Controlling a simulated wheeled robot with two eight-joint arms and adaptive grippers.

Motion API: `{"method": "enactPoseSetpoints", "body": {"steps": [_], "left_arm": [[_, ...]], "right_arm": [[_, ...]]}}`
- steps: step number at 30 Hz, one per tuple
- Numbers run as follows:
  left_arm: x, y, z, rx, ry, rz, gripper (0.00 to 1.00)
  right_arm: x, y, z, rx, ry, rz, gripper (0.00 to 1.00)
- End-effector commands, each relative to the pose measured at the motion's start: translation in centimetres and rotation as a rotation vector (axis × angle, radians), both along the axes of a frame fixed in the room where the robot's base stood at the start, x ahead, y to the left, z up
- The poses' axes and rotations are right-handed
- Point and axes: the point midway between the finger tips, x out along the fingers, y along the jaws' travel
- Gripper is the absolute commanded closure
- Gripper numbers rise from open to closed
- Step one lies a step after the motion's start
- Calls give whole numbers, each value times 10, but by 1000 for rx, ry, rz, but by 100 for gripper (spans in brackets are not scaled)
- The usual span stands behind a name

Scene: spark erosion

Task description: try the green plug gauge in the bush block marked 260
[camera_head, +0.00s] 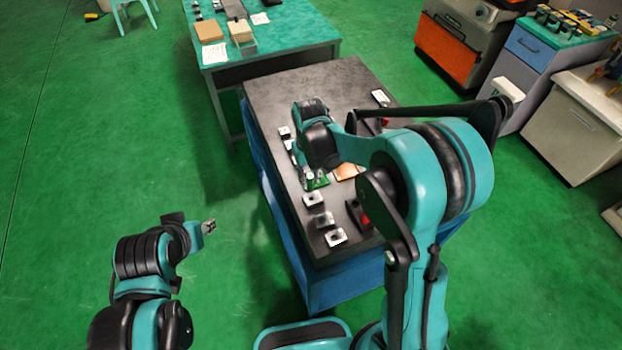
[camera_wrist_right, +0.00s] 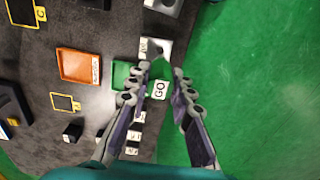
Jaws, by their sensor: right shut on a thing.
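The green plug gauge, with a white GO label (camera_wrist_right: 160,90), stands between the fingers of my right gripper (camera_wrist_right: 161,74). The gripper is shut on it. The gauge's dark tip lies over or beside a pale bush block (camera_wrist_right: 163,47) in the right wrist view; I cannot tell whether it is inside the bore. That block's mark is too small to read. More bush blocks (camera_head: 336,237) sit in a row along the bench's left edge in the head view, marks unreadable. My left gripper (camera_head: 209,226) hangs over the floor, away from the bench; its finger opening is unclear.
The dark bench top (camera_head: 290,88) carries a green tray (camera_wrist_right: 121,74) beside the gauge and an orange tray (camera_wrist_right: 78,66). Black items with yellow tags lie farther in. A green-topped table (camera_head: 285,35) stands behind. The floor left of the bench is clear.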

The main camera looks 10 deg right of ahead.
Motion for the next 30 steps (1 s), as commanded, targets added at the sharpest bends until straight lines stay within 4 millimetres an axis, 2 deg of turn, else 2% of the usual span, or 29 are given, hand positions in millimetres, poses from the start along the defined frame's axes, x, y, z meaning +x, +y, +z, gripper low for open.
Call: {"method": "enactPoseSetpoints", "body": {"steps": [15, 30], "left_arm": [[0, 0, -31, 0, 0, 0, 60], [0, 0, -34, 0, 0, 0, 60]], "right_arm": [[0, 0, -43, 0, 0, 1, 100], [0, 0, -46, 0, 0, 1, 100]]}}
